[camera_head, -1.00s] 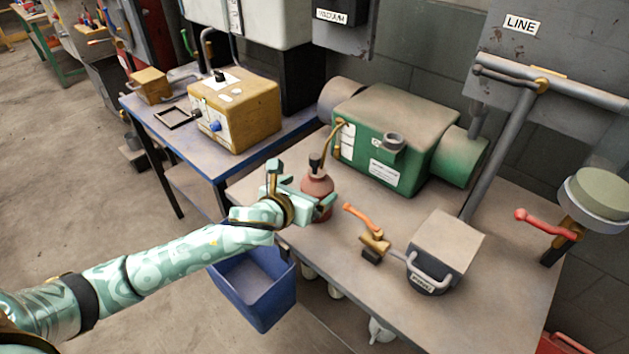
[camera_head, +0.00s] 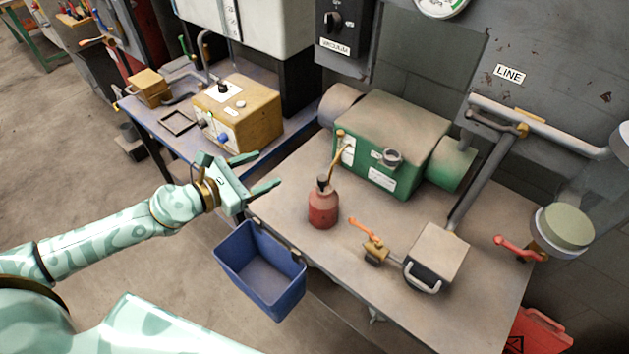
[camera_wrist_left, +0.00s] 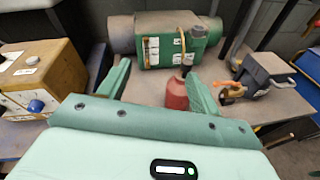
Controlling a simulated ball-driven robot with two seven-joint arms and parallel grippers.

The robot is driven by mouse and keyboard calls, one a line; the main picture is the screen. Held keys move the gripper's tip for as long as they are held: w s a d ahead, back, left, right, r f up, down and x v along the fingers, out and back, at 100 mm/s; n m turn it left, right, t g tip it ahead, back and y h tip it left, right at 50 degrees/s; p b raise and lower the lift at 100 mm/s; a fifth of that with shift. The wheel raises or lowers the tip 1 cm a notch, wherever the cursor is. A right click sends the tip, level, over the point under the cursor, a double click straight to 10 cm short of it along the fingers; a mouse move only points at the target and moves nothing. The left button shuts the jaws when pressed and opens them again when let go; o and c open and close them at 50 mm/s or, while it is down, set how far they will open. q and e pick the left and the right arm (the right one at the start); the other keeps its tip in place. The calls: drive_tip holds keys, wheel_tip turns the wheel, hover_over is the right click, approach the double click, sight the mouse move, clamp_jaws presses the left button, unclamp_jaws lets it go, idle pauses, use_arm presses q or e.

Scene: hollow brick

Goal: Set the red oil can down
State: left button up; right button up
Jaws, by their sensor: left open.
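The red oil can (camera_head: 323,206) stands upright on the grey-brown table (camera_head: 300,178), in front of the green pump. Its dark cap and thin brass spout point up and to the right. In the left wrist view the can (camera_wrist_left: 177,93) shows beyond the fingers, nearer the right one. My left gripper (camera_head: 264,172) is open and empty, to the left of the can and apart from it, near the table's left edge. The left wrist view shows both its fingers (camera_wrist_left: 158,85) spread. My right gripper is not in view.
The green pump (camera_head: 390,140) stands behind the can. An orange-handled valve (camera_head: 375,250) and a grey box (camera_head: 438,258) stand to its right. A blue bin (camera_head: 262,270) hangs at the table's front left edge. A yellow box (camera_head: 238,112) sits on the blue bench.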

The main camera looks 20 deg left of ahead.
use_arm(q)
wheel_tip(320, 180, down, 4)
drive_tip(key=s+d+g+h, duration=0.1)
drive_tip(key=s+g, duration=0.1)
drive_tip(key=g, duration=0.2)
approach(322, 189)
drive_tip(key=w+a+x, duration=0.1)
drive_tip(key=x, duration=0.3)
drive_tip(key=shift+h, duration=0.3)
drive_tip(key=b+x, duration=0.1)
drive_tip(key=x, duration=0.5)
drive_tip(key=shift+d, duration=0.3)
drive_tip(key=shift+c, duration=0.3)
clamp_jaws()
